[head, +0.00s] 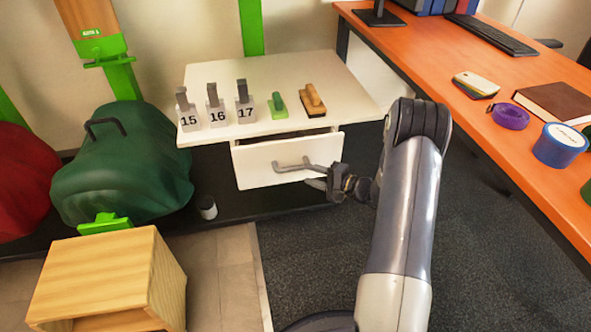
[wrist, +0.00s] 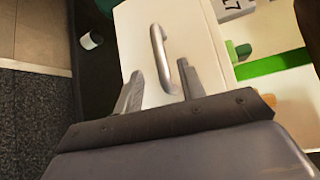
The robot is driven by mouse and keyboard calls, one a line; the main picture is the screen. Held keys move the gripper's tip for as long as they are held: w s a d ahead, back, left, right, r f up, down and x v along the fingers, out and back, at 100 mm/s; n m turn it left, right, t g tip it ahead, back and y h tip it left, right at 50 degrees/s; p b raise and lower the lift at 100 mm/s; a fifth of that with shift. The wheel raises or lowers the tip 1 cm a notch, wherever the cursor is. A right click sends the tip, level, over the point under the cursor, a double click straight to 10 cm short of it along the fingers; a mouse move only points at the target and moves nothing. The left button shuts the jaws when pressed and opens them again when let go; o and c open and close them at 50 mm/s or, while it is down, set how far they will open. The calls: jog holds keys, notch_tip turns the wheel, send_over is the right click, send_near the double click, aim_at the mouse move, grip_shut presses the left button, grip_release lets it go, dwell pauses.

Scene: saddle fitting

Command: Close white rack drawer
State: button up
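The white rack drawer (head: 262,163) is pulled partly out below the white rack top (head: 330,85), with a dark gap showing above its front. Its front carries a grey bar handle (head: 291,165). My gripper (head: 328,180) is at the right end of the handle in the head view. In the wrist view the drawer front (wrist: 137,40) faces the camera and the handle (wrist: 158,48) runs up between my two fingers (wrist: 163,88). The fingers are spread apart. Whether either finger touches the handle cannot be told.
Numbered blocks (head: 216,115), a green brush (head: 278,105) and a wooden brush (head: 312,100) stand on the rack top. A green bag (head: 125,165) and a wooden box (head: 105,275) are left. An orange desk (head: 440,80) is right. A small cup (head: 208,208) is on the floor.

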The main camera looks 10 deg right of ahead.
aim_at(296, 170)
jog(key=b+x, duration=0.2)
jog(key=x, duration=0.5)
jog(key=shift+w+a, duration=0.1)
jog(key=shift+w, duration=0.05)
jog(key=shift+c, duration=0.4)
grip_shut()
